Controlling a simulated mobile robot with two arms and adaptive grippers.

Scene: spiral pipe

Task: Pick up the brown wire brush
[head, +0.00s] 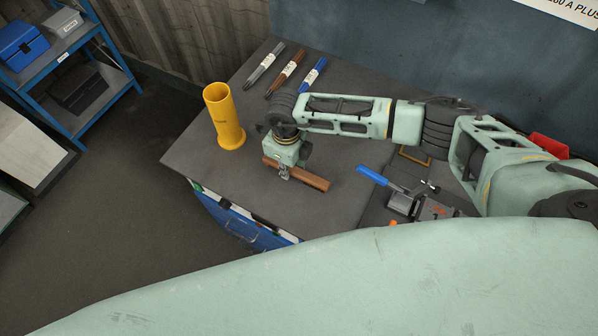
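The brown wire brush (312,181), a long wooden-brown bar, lies on the grey table top (235,190) near its front edge. My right gripper (285,175) points down over the left half of the brush, with its fingertips at the brush. The fingers are small and partly hidden by the gripper body, so I cannot tell whether they are closed on the brush. The brush appears to be at table level. My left gripper is not in view.
A yellow tube (225,118) stands upright left of my gripper. Grey (264,65), brown (286,72) and blue (311,76) labelled sticks lie at the back. A blue-handled clamp (402,200) is to the right. A blue shelf (75,125) stands far left.

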